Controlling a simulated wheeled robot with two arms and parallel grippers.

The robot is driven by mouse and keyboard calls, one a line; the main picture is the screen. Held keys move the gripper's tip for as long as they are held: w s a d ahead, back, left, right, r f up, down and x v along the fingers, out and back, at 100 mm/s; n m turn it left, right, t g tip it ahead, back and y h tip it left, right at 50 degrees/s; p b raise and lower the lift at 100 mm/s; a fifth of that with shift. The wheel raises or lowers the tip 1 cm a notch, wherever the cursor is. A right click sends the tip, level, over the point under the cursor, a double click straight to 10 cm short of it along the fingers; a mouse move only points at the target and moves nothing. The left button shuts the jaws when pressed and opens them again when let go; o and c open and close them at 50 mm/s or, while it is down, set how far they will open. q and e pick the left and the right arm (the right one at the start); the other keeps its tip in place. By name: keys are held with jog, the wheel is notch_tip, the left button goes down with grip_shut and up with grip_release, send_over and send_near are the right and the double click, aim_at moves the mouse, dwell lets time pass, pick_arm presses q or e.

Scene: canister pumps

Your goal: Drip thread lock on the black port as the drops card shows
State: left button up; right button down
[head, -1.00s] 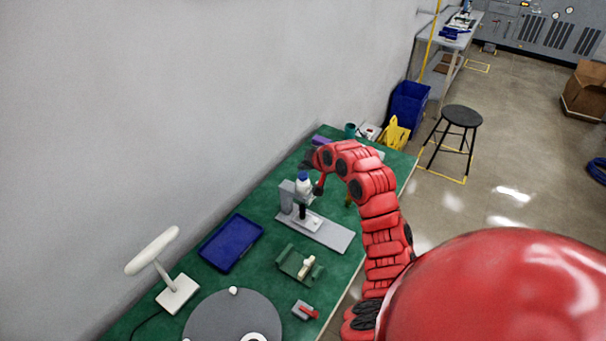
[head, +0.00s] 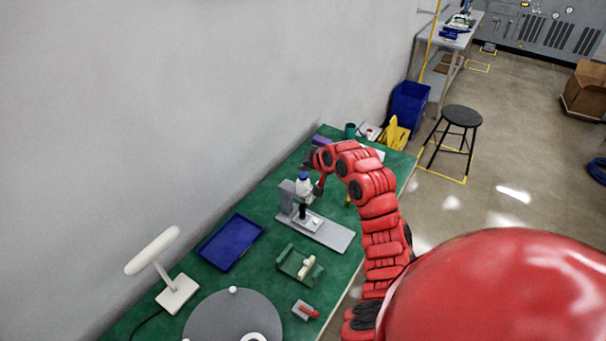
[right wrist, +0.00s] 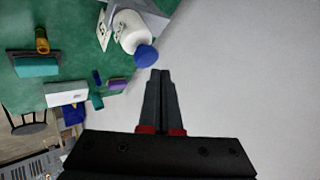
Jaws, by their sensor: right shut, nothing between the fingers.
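A white bottle (head: 304,186) with a blue cap sits high on a grey stand (head: 287,197). Below it is a small black cylinder (head: 302,212), possibly the black port. My right gripper (head: 305,167) is just above and behind the bottle in the head view. In the right wrist view its fingers (right wrist: 160,72) are shut and empty, their tips close beside the blue cap (right wrist: 147,56). Whether they touch it I cannot tell. My left gripper is out of view.
The green bench (head: 262,262) also holds a blue tray (head: 232,242), a green fixture (head: 299,263), a grey disc (head: 225,315) and a white lamp (head: 176,292). A grey wall (head: 180,120) runs close along the left. A purple item and a teal cup (head: 350,130) stand at the far end.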

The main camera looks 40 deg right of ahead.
aim_at(304, 176)
jog(key=shift+f, duration=0.3)
jog(key=shift+f, duration=0.65)
dwell(0.6)
jog(key=shift+r, duration=1.1)
jog(key=shift+p, duration=0.3)
jog(key=shift+r+p, duration=0.9)
jog(key=shift+r, duration=1.55)
dwell(0.4)
